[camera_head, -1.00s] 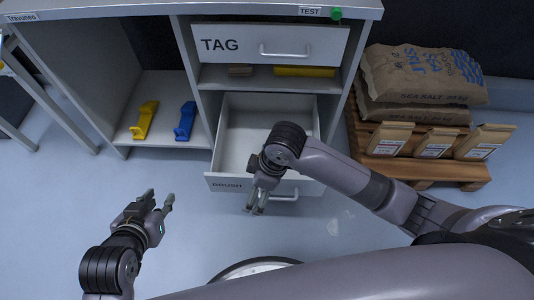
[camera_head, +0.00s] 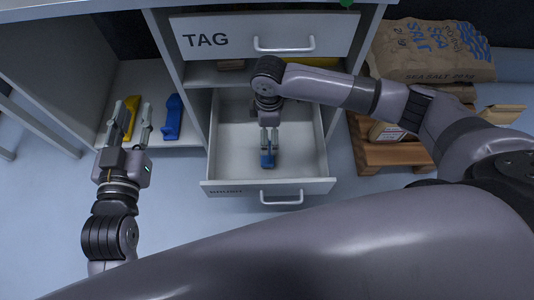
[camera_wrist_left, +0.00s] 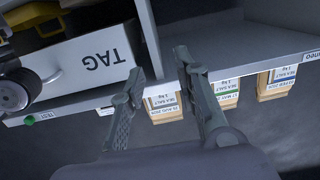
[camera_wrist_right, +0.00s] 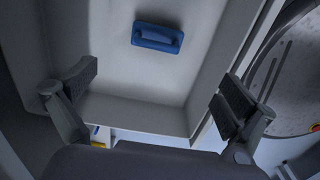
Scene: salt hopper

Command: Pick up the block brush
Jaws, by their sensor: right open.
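A blue block brush (camera_head: 267,160) lies in the open drawer labelled BRUSH (camera_head: 307,130). In the right wrist view the brush (camera_wrist_right: 158,38) lies flat on the drawer floor, with its raised handle showing. My right gripper (camera_head: 269,146) is over the drawer, pointing down near the brush. Its fingers (camera_wrist_right: 158,88) are spread and empty, and the brush is apart from them in the right wrist view. My left gripper (camera_head: 132,112) is in front of the left shelf compartment, its fingers apart and empty, also in the left wrist view (camera_wrist_left: 158,65).
A yellow tool (camera_head: 129,117) and a blue tool (camera_head: 173,117) stand in the left compartment. The TAG drawer (camera_head: 240,35) is shut above the open one. Salt sacks (camera_head: 430,52) and small salt bags on a pallet (camera_head: 400,157) are at right.

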